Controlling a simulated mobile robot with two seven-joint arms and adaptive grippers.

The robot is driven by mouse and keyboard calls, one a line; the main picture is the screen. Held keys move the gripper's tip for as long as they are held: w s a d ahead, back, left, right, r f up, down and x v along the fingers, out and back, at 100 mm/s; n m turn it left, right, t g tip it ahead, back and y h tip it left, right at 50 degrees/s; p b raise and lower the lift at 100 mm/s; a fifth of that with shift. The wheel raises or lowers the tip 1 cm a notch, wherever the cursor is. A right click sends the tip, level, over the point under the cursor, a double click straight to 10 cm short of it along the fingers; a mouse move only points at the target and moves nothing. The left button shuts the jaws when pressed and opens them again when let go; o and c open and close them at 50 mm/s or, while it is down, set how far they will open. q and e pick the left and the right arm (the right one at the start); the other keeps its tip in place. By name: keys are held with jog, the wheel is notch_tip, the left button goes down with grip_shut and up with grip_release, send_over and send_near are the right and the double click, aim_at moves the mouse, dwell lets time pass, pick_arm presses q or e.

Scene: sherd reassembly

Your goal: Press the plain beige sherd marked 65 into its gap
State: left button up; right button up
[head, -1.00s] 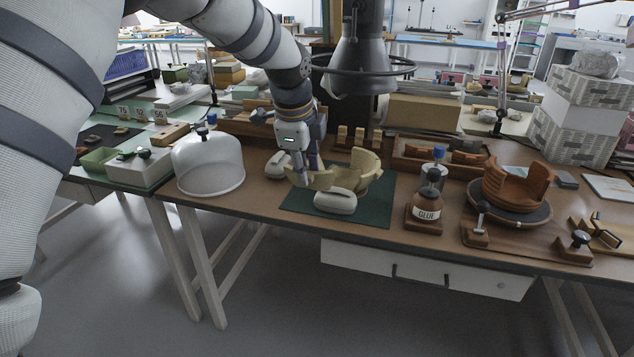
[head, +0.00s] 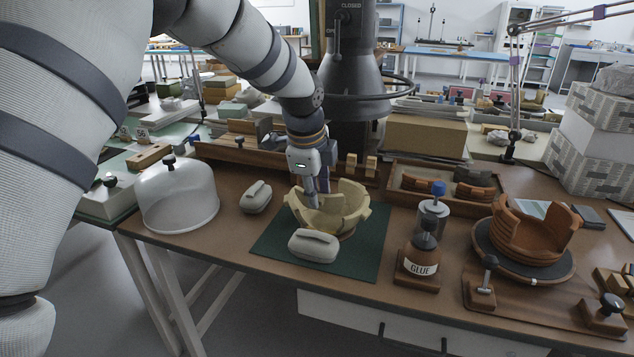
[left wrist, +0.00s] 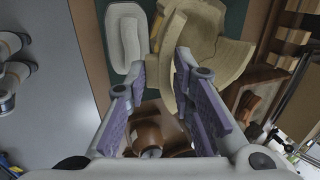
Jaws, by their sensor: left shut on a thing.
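The beige vessel (head: 354,203) stands on a dark green mat (head: 372,258), its upper wall broken and uneven. It also shows in the left wrist view (left wrist: 228,62). My left gripper (head: 321,203) points down at the vessel's left part. In the left wrist view my left gripper (left wrist: 162,58) is shut on a beige sherd (left wrist: 169,34), partly hidden beside the vessel wall. I cannot read a number on it, nor tell whether it touches the vessel. My right gripper is not in view.
A grey padded weight (head: 313,246) lies in front of the vessel, another (head: 256,196) to its left. A clear dome (head: 178,200) stands further left. A dark hood (head: 350,85) hangs behind.

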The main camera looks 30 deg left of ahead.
pick_arm(q)
jog(key=shift+f+b, duration=0.55)
jog(key=shift+f, duration=2.05)
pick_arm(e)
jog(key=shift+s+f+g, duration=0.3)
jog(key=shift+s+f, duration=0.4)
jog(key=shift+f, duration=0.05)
pick_arm(q)
jog(key=shift+f, duration=0.1)
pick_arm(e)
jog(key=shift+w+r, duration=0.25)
pick_arm(q)
jog(key=shift+f+p, duration=0.25)
jog(key=shift+p, duration=0.05)
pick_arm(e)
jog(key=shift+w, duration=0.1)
pick_arm(q)
jog(key=shift+f, duration=0.25)
jog(key=o, duration=1)
